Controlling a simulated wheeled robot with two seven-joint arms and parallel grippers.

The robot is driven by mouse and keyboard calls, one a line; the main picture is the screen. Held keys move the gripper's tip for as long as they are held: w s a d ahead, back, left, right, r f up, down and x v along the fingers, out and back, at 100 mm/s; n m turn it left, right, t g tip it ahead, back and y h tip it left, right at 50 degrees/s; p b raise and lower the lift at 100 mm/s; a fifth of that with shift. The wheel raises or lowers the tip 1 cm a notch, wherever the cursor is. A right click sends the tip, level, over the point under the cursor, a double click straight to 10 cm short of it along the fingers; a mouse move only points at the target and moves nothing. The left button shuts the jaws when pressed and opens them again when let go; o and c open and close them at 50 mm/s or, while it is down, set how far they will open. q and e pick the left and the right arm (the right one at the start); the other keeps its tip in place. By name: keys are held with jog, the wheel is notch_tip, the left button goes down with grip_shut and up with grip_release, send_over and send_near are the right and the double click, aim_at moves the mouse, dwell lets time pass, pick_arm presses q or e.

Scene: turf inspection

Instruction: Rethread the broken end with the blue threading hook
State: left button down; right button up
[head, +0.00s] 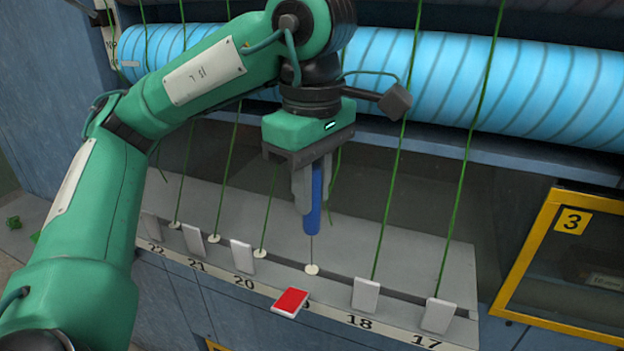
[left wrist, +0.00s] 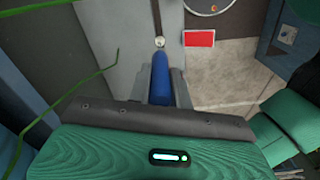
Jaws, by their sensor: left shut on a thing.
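My left gripper (head: 313,197) is shut on the blue threading hook (head: 312,219), which points down. The hook's thin wire runs from the handle to a white eyelet (head: 312,270) by the red tab; I cannot tell whether its tip is inside. In the left wrist view, the blue handle (left wrist: 160,78) sits between the fingers of my gripper (left wrist: 162,88), with the eyelet (left wrist: 159,42) just beyond it. A loose green yarn end (head: 334,182) hangs behind the gripper, partly hidden. My right gripper is not in view.
A red tab (head: 290,301) lies flipped out between the white tabs for 20 and 18, covering its number. Taut green yarns (head: 394,185) run down on both sides. A blue striped roller (head: 450,80) lies behind; a yellow-framed box (head: 530,255) stands right.

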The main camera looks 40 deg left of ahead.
aim_at(312, 229)
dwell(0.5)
pick_arm(q)
jog(key=shift+f, duration=0.1)
jog(key=shift+f+b, duration=1.1)
jog(key=shift+f, duration=0.4)
dwell(0.3)
jog(key=shift+r+p, duration=0.8)
jog(key=shift+r, duration=0.05)
jog(key=shift+r+p, duration=1.95)
jog(key=shift+r, duration=0.1)
jog(key=shift+r+p, duration=0.85)
jog(key=shift+r, duration=0.05)
